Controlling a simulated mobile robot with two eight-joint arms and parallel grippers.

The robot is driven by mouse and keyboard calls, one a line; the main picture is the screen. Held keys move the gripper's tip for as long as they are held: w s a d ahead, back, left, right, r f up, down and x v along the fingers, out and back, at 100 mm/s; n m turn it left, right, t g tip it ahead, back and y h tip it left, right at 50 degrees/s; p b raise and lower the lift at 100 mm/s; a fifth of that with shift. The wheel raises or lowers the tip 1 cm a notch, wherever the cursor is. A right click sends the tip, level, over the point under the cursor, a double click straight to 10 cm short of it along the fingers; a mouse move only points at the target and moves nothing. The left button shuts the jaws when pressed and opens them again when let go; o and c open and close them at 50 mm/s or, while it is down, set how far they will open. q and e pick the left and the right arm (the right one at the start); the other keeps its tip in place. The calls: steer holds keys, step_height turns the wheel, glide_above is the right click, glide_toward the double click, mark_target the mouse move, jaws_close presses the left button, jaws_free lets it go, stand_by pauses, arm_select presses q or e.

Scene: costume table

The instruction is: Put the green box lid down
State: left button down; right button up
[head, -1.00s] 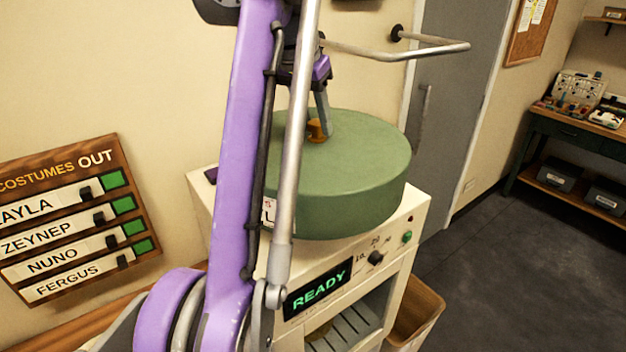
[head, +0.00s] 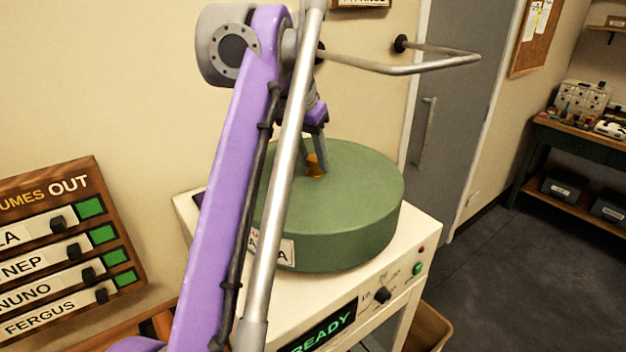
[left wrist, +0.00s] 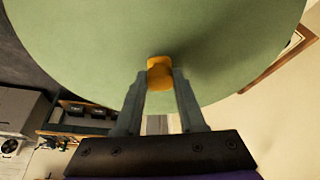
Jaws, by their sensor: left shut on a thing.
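The green box lid (head: 350,215) is a round, drum-like green piece with an orange knob (head: 314,166) on top and a white label on its side. It is over the top of the cream machine (head: 425,240); I cannot tell whether it touches that top. My left gripper (head: 315,158) reaches down from above and is shut on the orange knob. In the left wrist view the fingers (left wrist: 160,88) hold the knob (left wrist: 160,72) against the green top (left wrist: 90,40). My purple arm hides the lid's left part. My right gripper is not in view.
The machine has a lit READY display (head: 322,330), a dial (head: 382,295) and a green button (head: 417,268). A costume board (head: 70,250) is at left. A bin (head: 430,325) stands beside the machine.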

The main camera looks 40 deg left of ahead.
mark_target(312, 173)
arm_select(q)
steer(key=shift+s+f, duration=0.2)
steer(key=shift+f, duration=0.05)
steer(key=x, duration=0.1)
steer(key=b+x, duration=0.1)
steer(key=x, duration=0.1)
steer(key=shift+s+f, duration=0.3)
steer(key=shift+f, duration=0.05)
steer(key=shift+s+r, duration=0.1)
steer(key=shift+s, duration=0.05)
steer(key=c, duration=0.8)
jaws_free()
steer(key=shift+c, duration=0.2)
steer(key=o, duration=0.3)
steer(key=shift+o, duration=0.2)
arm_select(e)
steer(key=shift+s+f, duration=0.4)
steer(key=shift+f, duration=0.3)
